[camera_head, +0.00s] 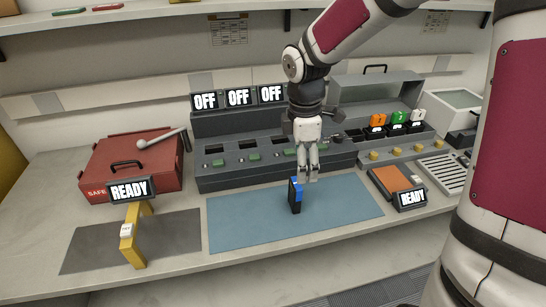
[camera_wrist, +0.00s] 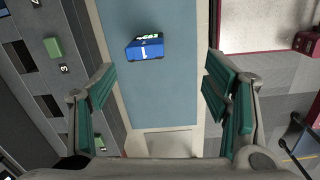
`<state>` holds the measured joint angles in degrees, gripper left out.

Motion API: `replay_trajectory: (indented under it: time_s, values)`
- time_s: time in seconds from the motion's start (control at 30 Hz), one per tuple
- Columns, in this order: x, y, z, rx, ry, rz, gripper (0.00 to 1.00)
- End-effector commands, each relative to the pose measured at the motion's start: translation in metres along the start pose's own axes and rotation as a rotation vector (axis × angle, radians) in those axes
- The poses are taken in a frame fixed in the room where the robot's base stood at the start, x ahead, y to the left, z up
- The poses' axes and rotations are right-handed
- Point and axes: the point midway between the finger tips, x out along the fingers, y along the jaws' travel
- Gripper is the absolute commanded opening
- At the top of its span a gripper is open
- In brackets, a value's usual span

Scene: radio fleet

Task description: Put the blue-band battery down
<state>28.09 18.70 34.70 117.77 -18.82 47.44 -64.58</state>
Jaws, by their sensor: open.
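The blue-band battery (camera_head: 296,197), a black block with a blue band near its top, stands upright on the blue mat (camera_head: 345,205). In the wrist view the battery (camera_wrist: 146,48) shows its blue top, with a white mark and small green parts, against the mat (camera_wrist: 160,105). My gripper (camera_head: 308,177) is just above and slightly right of the battery in the head view. In the wrist view my gripper's fingers (camera_wrist: 160,85) are spread wide and empty. The battery lies above the fingertips in that picture, clear of both pads.
A dark slotted charger bank (camera_head: 270,160) with OFF displays stands behind the mat. A red safe box (camera_head: 130,165) and yellow stand (camera_head: 136,235) are left. An orange-topped unit (camera_head: 393,182) with a READY display (camera_head: 412,198) is right. The mat is otherwise bare.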

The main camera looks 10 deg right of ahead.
Motion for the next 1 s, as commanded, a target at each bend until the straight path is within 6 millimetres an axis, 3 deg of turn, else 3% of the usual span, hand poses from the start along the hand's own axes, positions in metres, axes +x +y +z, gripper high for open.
replay_trajectory:
  time_s: [0.03,0.2,0.37,0.7,1.0]
  values:
    - [0.010,0.006,-0.002,-0.037,0.019,-0.012,0.70]
    - [0.025,0.017,-0.008,-0.120,0.051,-0.022,0.70]
    - [0.043,0.017,-0.009,-0.134,0.055,-0.026,0.70]
    - [0.102,0.015,-0.012,-0.131,0.054,-0.025,0.70]
    - [0.124,0.015,-0.013,-0.130,0.055,-0.026,0.70]
